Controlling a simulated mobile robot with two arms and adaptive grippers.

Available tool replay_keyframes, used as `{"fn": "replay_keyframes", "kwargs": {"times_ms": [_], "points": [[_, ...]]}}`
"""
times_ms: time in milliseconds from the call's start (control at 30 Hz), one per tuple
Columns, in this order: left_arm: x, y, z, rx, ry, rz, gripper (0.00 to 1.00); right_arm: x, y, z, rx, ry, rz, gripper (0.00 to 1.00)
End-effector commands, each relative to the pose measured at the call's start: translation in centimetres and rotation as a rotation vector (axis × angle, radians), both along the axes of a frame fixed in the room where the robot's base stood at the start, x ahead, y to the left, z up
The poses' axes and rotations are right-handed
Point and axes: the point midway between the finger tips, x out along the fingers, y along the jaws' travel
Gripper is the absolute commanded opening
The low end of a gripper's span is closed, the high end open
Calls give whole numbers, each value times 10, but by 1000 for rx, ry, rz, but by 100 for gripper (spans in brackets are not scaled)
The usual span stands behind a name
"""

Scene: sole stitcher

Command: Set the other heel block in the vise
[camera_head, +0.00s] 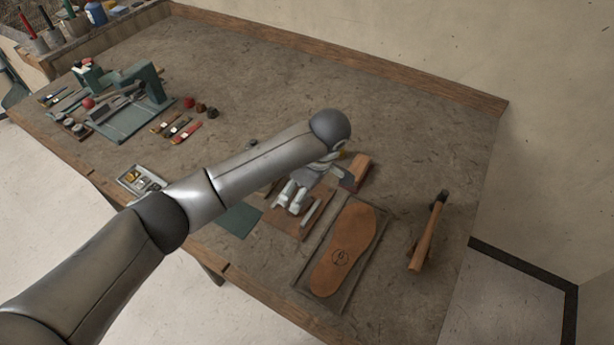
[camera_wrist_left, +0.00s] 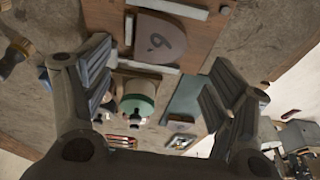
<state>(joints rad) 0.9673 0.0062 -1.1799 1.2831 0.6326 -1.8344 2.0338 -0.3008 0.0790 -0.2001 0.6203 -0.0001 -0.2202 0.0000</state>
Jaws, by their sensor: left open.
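My left gripper (camera_head: 292,198) hangs over a wooden board in the middle of the table. In the left wrist view the left gripper (camera_wrist_left: 160,75) has its fingers wide apart, with nothing between them. A brown rounded piece marked with a digit (camera_wrist_left: 160,35) lies on the wooden board (camera_wrist_left: 208,38), between pale grey bars; it looks like a heel block. One grey bar (camera_head: 311,211) shows in the head view. A green rounded thing with a pale top (camera_wrist_left: 138,104) is below it; I cannot tell whether it is the vise. My forearm hides part of this area.
A tray (camera_head: 297,278) with a numbered sole (camera_head: 343,250) lies right of the board, and a hammer (camera_head: 428,232) further right. A reddish wooden block (camera_head: 355,172) stands behind. A green mat (camera_head: 239,219) lies left. Green equipment (camera_head: 145,82) stands far left. The back middle is clear.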

Motion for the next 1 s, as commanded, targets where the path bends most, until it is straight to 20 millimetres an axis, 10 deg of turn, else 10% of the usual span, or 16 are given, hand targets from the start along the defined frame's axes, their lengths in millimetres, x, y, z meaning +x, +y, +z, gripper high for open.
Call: {"fn": "replay_keyframes", "kwargs": {"times_ms": [333,1000], "points": [[-9,-14,60,-1,-2,0,79,0,0,-5,0,0,0,79],[-11,-16,66,-1,2,-3,79,1,0,-4,-1,-1,0,79]]}}
